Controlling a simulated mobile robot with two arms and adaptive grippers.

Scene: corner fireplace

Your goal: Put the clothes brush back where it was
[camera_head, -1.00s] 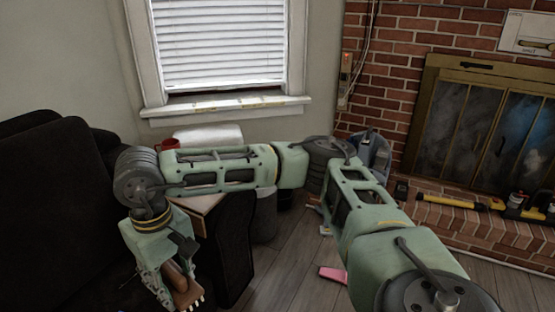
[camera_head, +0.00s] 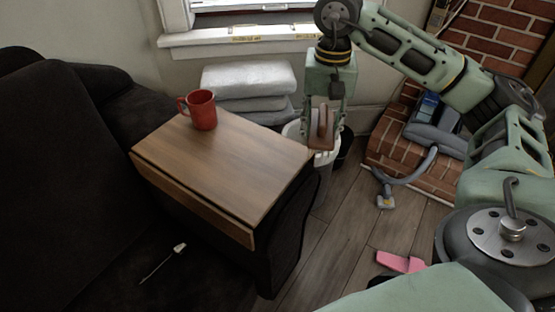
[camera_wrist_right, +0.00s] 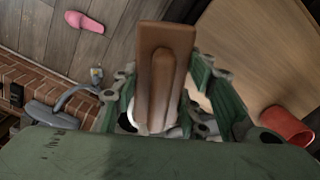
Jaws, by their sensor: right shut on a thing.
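The clothes brush (camera_head: 321,143), with a brown wooden back and white bristles, is in my right gripper (camera_head: 322,112). The gripper is shut on it and points down. In the head view the brush hangs just past the right far corner of the wooden-topped side table (camera_head: 225,160), in front of a white bin. In the right wrist view the brush (camera_wrist_right: 160,65) stands between the green fingers, partly hiding them, with its long raised handle facing the camera. The tabletop (camera_wrist_right: 265,50) lies to its right there. My left gripper is in no view.
A red mug (camera_head: 201,110) stands at the table's far left. The rest of the top is bare. The white bin (camera_head: 297,133) stands behind the table. A grey vacuum cleaner (camera_head: 433,135) and a pink object (camera_head: 400,262) are at right. A dark armchair (camera_head: 60,150) is at left.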

